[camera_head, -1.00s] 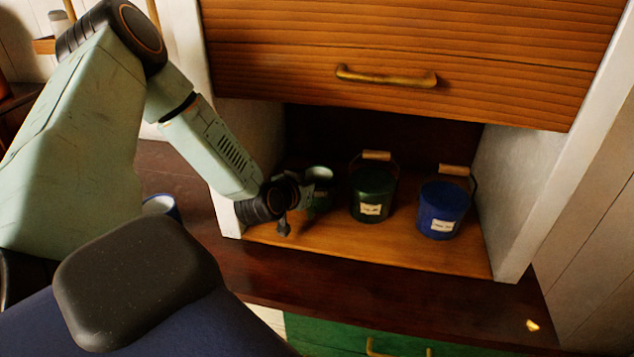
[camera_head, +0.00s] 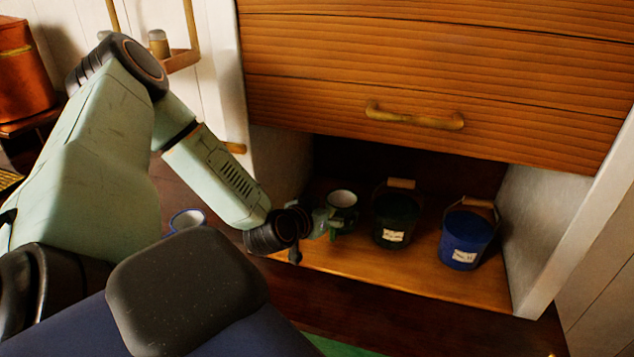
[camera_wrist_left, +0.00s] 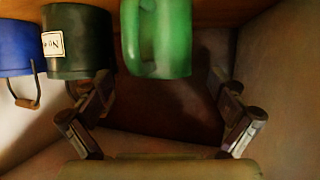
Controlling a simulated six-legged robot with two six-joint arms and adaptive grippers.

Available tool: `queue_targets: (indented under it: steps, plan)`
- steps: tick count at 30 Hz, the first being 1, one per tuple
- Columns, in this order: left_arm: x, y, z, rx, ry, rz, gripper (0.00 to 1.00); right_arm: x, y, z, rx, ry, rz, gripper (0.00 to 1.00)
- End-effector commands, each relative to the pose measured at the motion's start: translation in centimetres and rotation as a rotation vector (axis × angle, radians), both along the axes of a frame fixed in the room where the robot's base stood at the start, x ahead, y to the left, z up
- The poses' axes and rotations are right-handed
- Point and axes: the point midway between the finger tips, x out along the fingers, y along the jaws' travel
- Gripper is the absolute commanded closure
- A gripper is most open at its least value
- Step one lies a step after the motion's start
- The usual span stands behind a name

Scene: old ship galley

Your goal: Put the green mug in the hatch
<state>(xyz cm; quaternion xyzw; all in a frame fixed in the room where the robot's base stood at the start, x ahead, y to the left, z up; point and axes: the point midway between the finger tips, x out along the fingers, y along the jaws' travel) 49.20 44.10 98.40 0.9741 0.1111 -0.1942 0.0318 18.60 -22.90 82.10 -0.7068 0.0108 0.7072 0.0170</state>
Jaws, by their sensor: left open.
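The green mug (camera_head: 342,203) stands upright inside the hatch, near its left wall, with its white inside showing from above. In the left wrist view, which is upside down, the mug (camera_wrist_left: 160,40) has its handle facing the camera. My left gripper (camera_head: 322,224) reaches in at the hatch's front left and is open. In the wrist view its fingers (camera_wrist_left: 166,105) are spread apart with nothing between them, and the mug is beyond them. The hatch (camera_head: 430,277) has a wooden floor and a slatted shutter (camera_head: 440,75), raised above the opening. My right gripper is not in view.
A dark green canister (camera_head: 397,218) stands right of the mug and a blue canister (camera_head: 467,237) farther right, both with wire handles. The white right wall (camera_head: 550,225) bounds the hatch. A blue-rimmed white mug (camera_head: 187,218) stands outside, at the left, partly hidden by my body.

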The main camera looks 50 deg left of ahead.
Motion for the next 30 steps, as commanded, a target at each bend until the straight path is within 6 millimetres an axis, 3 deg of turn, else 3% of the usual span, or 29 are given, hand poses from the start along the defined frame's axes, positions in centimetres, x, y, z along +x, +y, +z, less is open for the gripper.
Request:
queue_targets:
  steps: [1, 15, 30]
  plan:
    - [-0.7, -0.1, 0.7, -0.004, 0.0, 0.003, 0.04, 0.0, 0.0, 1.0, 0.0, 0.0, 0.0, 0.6]
    - [-5.4, -1.3, 2.7, -0.002, 0.001, 0.001, 0.04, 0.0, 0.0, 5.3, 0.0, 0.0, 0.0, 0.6]
    - [-6.5, -1.5, 2.9, 0.0, -0.002, 0.0, 0.04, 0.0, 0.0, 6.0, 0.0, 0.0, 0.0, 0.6]
